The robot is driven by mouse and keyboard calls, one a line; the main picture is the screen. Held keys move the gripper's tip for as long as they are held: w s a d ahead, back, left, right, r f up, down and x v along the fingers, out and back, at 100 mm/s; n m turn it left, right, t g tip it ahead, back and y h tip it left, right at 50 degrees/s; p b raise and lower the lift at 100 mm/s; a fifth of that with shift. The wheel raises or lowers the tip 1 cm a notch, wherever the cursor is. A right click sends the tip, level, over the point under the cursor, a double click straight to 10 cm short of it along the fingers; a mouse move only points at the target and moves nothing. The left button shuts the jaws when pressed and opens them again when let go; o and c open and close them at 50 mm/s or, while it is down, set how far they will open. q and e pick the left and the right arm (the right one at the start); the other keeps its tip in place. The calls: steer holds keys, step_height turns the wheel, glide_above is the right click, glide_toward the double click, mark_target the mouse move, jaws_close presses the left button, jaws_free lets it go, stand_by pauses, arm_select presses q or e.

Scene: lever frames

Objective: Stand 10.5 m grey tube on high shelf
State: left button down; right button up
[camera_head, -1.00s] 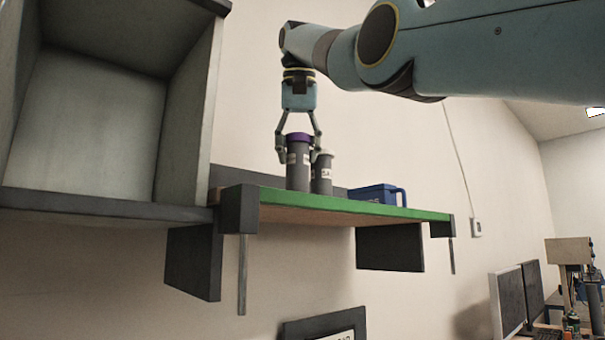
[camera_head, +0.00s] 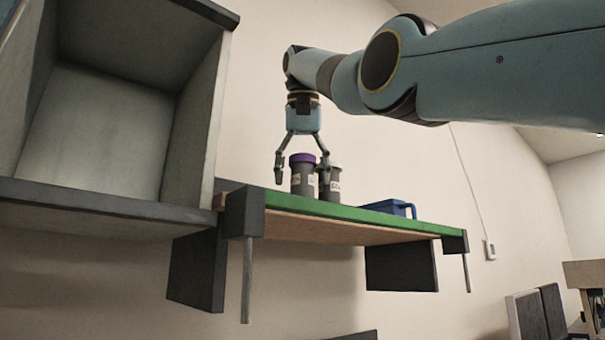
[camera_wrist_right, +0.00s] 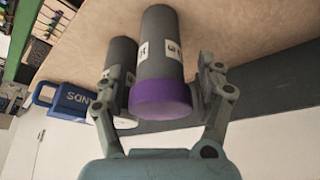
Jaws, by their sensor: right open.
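A grey tube with a purple cap (camera_head: 303,179) stands upright on the green-edged high shelf (camera_head: 345,213). A second grey tube with a pale cap (camera_head: 333,185) stands close behind it to the right. My right gripper (camera_head: 302,172) is open, pointing down, with one finger on each side of the purple-capped tube. In the right wrist view, the purple-capped tube (camera_wrist_right: 160,55) sits between the spread fingers. The other tube (camera_wrist_right: 120,65) is just left of it, beside the left finger. Both tubes bear white labels too small to read. My left gripper is not in view.
A large open grey cabinet (camera_head: 95,130) borders the shelf's left end. The wall is behind. The shelf's left part looks bare.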

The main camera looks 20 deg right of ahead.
steer(key=shift+r, duration=0.15)
steer(key=p+v, duration=0.5)
steer(key=v, duration=0.7)
steer(key=shift+p, duration=0.3)
steer(key=shift+w+r, duration=0.1)
